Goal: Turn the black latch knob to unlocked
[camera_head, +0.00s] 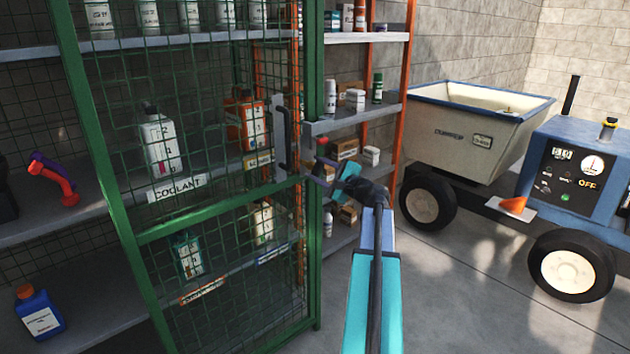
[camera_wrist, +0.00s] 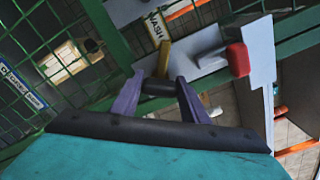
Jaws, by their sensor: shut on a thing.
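The black latch knob (camera_wrist: 158,88) shows in the wrist view as a short dark cylinder between the two purple fingers of my gripper (camera_wrist: 160,81). My gripper is shut on it. A yellow bar (camera_wrist: 164,58) stands just beyond the knob, slanting slightly. In the head view my gripper (camera_head: 318,170) is at the right edge of the green mesh door (camera_head: 150,228), beside the grey latch plate (camera_head: 279,130). The knob cannot be made out there, and its lock marking is not readable in either view.
A red-ended part (camera_wrist: 238,60) sits right of the knob on a pale plate. Behind the mesh, shelves hold a coolant bottle (camera_head: 160,142) and other containers. A blue-trimmed dumper (camera_head: 470,135) and a blue machine (camera_head: 575,165) stand at the right.

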